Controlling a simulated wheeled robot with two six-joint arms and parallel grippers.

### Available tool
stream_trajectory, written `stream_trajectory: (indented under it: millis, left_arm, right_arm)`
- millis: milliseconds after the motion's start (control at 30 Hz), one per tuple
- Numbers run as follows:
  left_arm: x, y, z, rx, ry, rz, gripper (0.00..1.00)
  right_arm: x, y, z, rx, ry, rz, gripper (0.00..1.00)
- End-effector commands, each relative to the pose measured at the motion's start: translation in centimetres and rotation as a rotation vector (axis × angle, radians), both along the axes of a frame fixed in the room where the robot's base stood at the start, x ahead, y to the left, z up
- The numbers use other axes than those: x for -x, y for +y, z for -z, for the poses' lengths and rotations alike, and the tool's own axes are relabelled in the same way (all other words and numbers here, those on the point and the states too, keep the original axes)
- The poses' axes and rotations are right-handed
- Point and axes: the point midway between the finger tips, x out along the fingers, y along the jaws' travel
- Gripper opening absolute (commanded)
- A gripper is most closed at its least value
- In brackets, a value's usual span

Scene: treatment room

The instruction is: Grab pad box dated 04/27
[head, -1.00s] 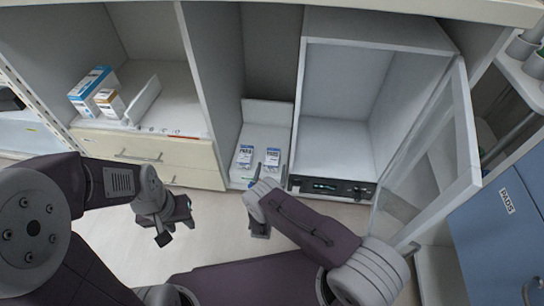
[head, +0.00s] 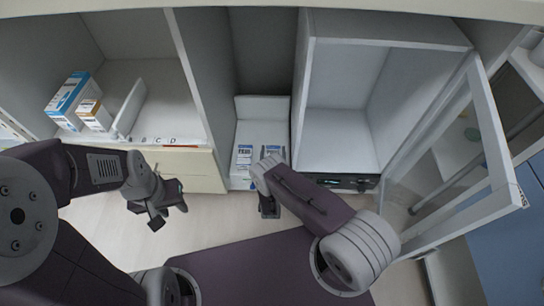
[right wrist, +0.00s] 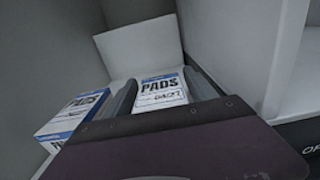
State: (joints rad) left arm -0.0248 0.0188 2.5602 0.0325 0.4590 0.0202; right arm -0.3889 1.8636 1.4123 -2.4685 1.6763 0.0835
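The pad box dated 04/27 (right wrist: 162,92) is white with a blue edge, and its label reads PADS. In the right wrist view it sits between the spread fingers of my right gripper (right wrist: 160,80), which looks open around it; finger contact cannot be told. A second pad box (right wrist: 73,115) stands to its left, its date unreadable. In the head view the dated box (head: 273,152) is on the right and the other box (head: 243,155) on the left. The right wrist hides the right fingertips there. My left gripper (head: 166,211) is empty, its fingers apart, in front of the drawers.
The boxes stand in a white holder (head: 262,108) inside a narrow bay with walls on both sides. To the right is an open white cabinet (head: 345,100) with a glass door (head: 450,150) swung out. Other boxes (head: 74,98) stand on the left shelf.

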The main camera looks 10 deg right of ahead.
Motion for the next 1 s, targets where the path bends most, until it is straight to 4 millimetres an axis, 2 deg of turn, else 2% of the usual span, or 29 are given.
stream_trajectory:
  millis: [33, 167, 200, 400, 467, 600, 733, 867, 1000]
  left_arm:
    - [0.0, 0.0, 0.0, 0.000, 0.000, 0.000, 0.36]
    - [0.0, 0.0, 0.0, 0.000, 0.000, 0.000, 0.36]
    - [0.0, 0.0, 0.0, 0.000, 0.000, 0.000, 0.36]
    - [0.0, 0.0, -0.4, 0.000, 0.000, 0.000, 0.36]
    - [0.0, 0.0, -1.3, 0.000, 0.000, 0.000, 0.36]
    - [0.0, 0.0, -4.4, 0.000, 0.000, 0.000, 0.36]
    - [0.0, 0.0, -6.4, 0.000, 0.000, 0.000, 0.36]
    - [0.0, 0.0, -7.4, 0.000, 0.000, 0.000, 0.36]
    - [0.0, 0.0, -7.5, 0.000, 0.000, 0.000, 0.36]
  right_arm:
    - [0.0, 0.0, 0.0, 0.000, 0.000, 0.000, 0.48]
    - [0.0, 0.0, 0.0, 0.000, 0.000, 0.000, 0.11]
    - [0.0, 0.0, 0.0, 0.000, -0.001, 0.000, 0.10]
    - [0.0, 0.0, -0.5, 0.000, -0.001, 0.000, 0.10]
    - [0.0, 0.0, -1.6, -0.001, -0.001, 0.000, 0.10]
    - [0.0, 0.0, -5.5, -0.001, 0.000, 0.000, 0.10]
    - [0.0, 0.0, -8.3, -0.001, 0.000, 0.000, 0.10]
    - [0.0, 0.0, -9.9, -0.001, -0.001, 0.000, 0.10]
    - [0.0, 0.0, -10.2, 0.000, 0.000, 0.000, 0.10]
